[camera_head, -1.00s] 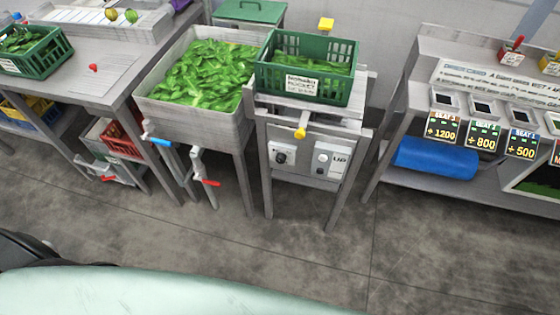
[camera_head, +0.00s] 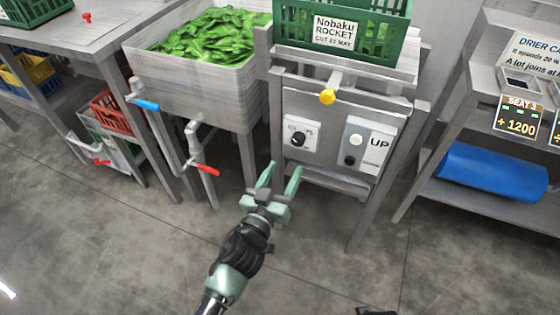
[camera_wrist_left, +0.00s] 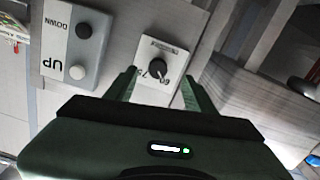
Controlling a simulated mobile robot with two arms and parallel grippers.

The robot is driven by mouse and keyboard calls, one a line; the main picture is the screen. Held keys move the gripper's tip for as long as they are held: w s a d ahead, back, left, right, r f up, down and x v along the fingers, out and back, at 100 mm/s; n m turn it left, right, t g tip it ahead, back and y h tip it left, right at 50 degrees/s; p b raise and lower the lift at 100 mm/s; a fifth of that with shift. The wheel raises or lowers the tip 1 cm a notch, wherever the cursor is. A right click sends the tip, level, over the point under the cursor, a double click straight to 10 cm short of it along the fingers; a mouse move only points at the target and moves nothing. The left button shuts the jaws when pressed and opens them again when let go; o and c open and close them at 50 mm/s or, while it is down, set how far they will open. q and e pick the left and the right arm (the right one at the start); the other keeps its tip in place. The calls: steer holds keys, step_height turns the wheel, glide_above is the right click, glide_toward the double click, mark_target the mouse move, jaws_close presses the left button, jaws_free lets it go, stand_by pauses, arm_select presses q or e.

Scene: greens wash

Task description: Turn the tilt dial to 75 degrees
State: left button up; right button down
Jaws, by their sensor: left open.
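The tilt dial (camera_head: 297,139) is a black round knob on a white plate, on the front panel of the metal stand. In the left wrist view the dial (camera_wrist_left: 162,66) shows with the numbers 60 and 75 printed beside it. My left gripper (camera_head: 279,174) is open and empty, below and in front of the dial plate. In the left wrist view its two green fingers (camera_wrist_left: 158,88) stand apart, one to each side of the dial plate in the picture. I cannot tell the exact angle of the pointer.
A switch box marked UP (camera_head: 367,145) is right of the dial. A yellow knob (camera_head: 327,97) sticks out above. A green crate (camera_head: 373,45) stands on top. The sink (camera_head: 190,77), with blue and red tap handles, is at left. A blue roll (camera_head: 492,172) lies on the right shelf.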

mark_target(297, 143)
arm_select(q)
steer(key=x, duration=0.3)
steer(key=r+x, duration=0.1)
steer(key=x, duration=0.2)
steer(key=shift+w+r, duration=0.15)
steer(key=shift+w, duration=0.05)
steer(key=shift+w+d, duration=0.3)
steer(key=shift+w, duration=0.35)
arm_select(e)
steer(key=shift+w+a+r, duration=0.1)
steer(key=shift+w+r, duration=0.25)
steer(key=shift+r, duration=0.2)
steer(key=shift+w+r, duration=0.3)
steer(key=shift+r, duration=0.25)
arm_select(q)
jaws_close()
